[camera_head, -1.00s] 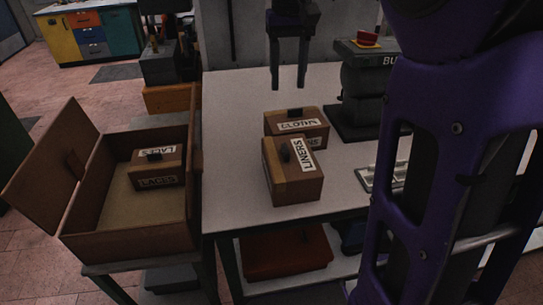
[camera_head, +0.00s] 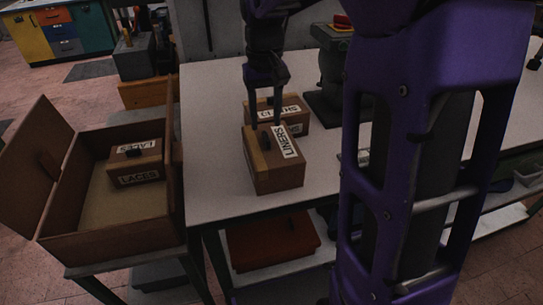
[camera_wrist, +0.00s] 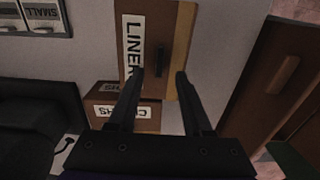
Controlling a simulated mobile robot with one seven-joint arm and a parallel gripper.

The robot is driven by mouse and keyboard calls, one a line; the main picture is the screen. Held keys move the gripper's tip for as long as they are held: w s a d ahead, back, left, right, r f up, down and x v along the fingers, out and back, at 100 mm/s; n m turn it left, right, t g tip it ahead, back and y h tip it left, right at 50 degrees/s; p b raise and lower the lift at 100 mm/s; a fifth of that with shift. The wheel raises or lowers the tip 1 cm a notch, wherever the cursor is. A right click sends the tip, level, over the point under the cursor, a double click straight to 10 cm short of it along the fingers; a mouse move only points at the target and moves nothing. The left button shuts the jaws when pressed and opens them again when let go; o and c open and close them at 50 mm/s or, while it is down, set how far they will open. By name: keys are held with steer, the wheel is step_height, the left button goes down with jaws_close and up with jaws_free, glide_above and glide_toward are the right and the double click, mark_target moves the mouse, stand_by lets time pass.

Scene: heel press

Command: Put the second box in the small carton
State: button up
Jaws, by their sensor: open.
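The small carton (camera_head: 120,237) stands open at the left with its lid tipped outward. A brown box labelled LACES (camera_head: 138,162) sits inside it. A brown box labelled LINERS (camera_head: 278,174) stands on the table, with a dark handle on top; it also shows in the wrist view (camera_wrist: 157,25). Another brown labelled box (camera_head: 298,117) stands close behind it and also shows in the wrist view (camera_wrist: 95,102). My gripper (camera_head: 265,125) is open over the LINERS box. In the wrist view its fingertips (camera_wrist: 160,73) lie on either side of the handle; contact cannot be told.
The white table (camera_head: 215,130) has bare room left of the boxes. A dark machine with a red top (camera_head: 335,65) stands behind them at the right. A reddish bin (camera_head: 270,245) sits on the shelf below. My arm hides part of the table's right side.

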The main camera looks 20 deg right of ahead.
mark_target(267, 136)
steer(key=f, duration=0.4)
steer(key=shift+s+f, duration=0.15)
steer(key=shift+s, duration=0.05)
jaws_close()
stand_by(1.2)
